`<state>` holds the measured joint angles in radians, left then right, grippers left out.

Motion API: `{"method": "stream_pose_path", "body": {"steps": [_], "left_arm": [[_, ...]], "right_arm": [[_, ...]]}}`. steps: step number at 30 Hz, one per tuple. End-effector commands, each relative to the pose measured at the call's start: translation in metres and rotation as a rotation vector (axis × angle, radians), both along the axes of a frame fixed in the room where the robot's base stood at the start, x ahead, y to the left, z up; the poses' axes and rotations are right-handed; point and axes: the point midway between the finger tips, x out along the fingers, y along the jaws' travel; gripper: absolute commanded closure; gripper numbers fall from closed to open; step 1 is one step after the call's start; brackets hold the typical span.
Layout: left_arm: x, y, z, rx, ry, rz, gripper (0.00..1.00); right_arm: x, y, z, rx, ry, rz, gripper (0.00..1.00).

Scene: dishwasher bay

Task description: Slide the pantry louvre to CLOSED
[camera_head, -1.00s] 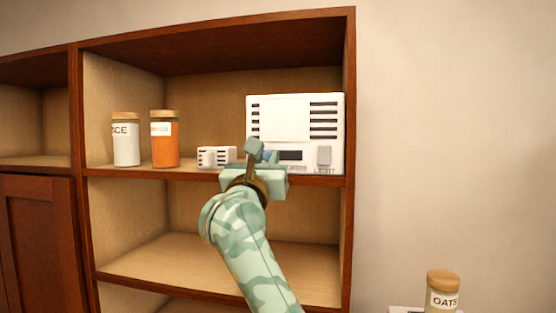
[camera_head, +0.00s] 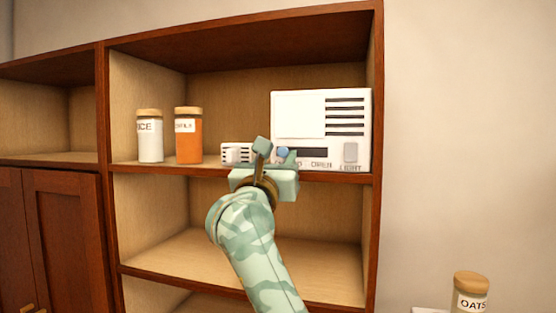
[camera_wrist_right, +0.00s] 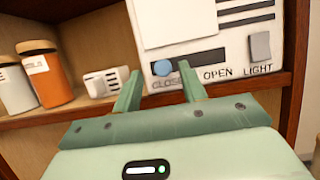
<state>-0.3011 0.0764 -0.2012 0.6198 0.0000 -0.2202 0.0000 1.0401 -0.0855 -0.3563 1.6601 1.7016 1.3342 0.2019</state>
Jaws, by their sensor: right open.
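The pantry louvre is a white box (camera_head: 281,112) on the right end of the upper shelf, with dark slats (camera_head: 345,117) open to view on its right half. A plain white panel (camera_wrist_right: 175,22) covers its left half. Its blue knob (camera_wrist_right: 161,68) is at the left end of a dark slot, above the partly hidden CLOSED label (camera_wrist_right: 167,85); OPEN stands to the right. My right gripper (camera_head: 275,153) is in front of the knob. In the wrist view its two fingers (camera_wrist_right: 160,87) are apart, with the knob showing between them. My left gripper is not in view.
A grey LIGHT switch (camera_wrist_right: 260,46) is right of the slot. A small white vented box (camera_head: 236,153), an orange jar (camera_head: 188,140) and a RICE jar (camera_head: 150,142) stand to the left. An OATS jar (camera_head: 470,287) is at the lower right. The shelf below (camera_head: 210,255) is empty.

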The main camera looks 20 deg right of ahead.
Motion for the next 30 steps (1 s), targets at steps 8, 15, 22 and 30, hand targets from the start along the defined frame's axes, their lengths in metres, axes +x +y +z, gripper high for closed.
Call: {"method": "stream_pose_path", "body": {"steps": [8, 15, 22, 30], "left_arm": [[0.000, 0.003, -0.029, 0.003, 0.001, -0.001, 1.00], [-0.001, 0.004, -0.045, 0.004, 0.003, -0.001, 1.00], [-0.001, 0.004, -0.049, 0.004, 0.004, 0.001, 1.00], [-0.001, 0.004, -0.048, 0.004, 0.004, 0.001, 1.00]], "right_arm": [[-0.053, 0.041, -0.034, 0.004, 0.001, 0.007, 0.58], [-0.093, 0.071, -0.053, 0.001, 0.002, 0.004, 0.58], [-0.108, 0.082, -0.058, 0.000, 0.001, 0.003, 0.58], [-0.108, 0.082, -0.057, -0.001, 0.001, 0.001, 0.58]]}}
